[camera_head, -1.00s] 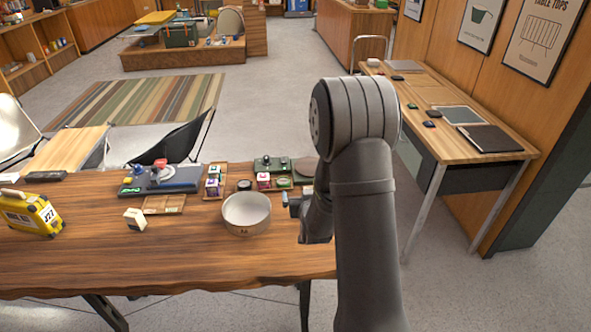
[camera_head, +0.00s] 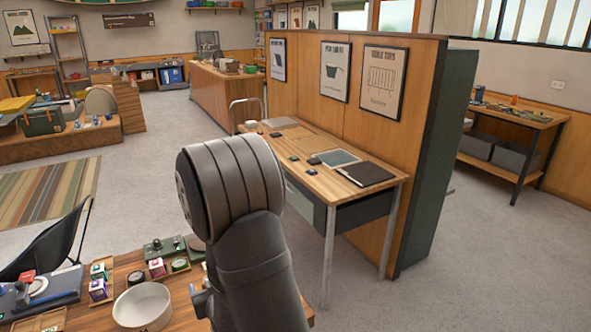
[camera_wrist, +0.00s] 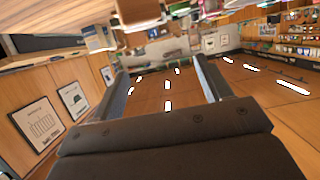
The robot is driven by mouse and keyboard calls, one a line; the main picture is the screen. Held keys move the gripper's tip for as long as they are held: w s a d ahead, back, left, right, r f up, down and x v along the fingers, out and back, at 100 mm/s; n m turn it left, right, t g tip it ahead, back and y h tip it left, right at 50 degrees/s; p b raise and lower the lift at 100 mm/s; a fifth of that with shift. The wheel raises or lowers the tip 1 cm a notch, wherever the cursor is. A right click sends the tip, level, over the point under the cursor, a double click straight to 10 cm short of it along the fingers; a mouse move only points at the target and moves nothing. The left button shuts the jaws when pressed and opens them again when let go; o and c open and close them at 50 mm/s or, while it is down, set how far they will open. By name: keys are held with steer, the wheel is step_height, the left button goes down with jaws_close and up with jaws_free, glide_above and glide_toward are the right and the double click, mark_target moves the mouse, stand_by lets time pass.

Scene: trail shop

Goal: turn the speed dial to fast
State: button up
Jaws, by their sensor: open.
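I cannot pick out a marked speed dial at this size. A grey-blue device (camera_head: 62,288) with red and dark parts stands on the near table at the lower left, cut off by the picture edge. A small green box (camera_head: 163,247) with knob-like tops stands farther back on the table. My gripper (camera_head: 203,300) is mostly hidden beside my arm, right of the white bowl. In the wrist view my gripper (camera_wrist: 165,78) has its two fingers wide apart with nothing between them, pointing away from the tabletop items.
The white round bowl (camera_head: 143,306) lies between the device and my gripper. Small colored boxes (camera_head: 99,289) and a dark round tin (camera_head: 136,278) stand around it. A side table (camera_head: 345,200) with flat items stands to the right against a wooden partition (camera_head: 330,125).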

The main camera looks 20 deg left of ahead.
mark_target(157, 241)
steer(key=c, duration=0.5)
steer(key=shift+o, duration=0.2)
step_height(157, 241, up, 10)
steer(key=r, duration=0.1)
steer(key=w+a+f+m+g+h, duration=0.45)
steer(key=w+f+m, duration=0.25)
steer(key=w+m, duration=0.6)
steer(key=w+a+r+m+g+y, duration=0.2)
steer(key=a+r+m+g+y, duration=0.15)
steer(key=a+m, duration=0.3)
steer(key=w+a+r+m+g+y, duration=0.2)
steer(key=a+m+y, duration=0.25)
steer(key=m, duration=0.35)
step_height(157, 241, down, 10)
steer(key=x, duration=1.7)
steer(key=shift+w+a, duration=0.2)
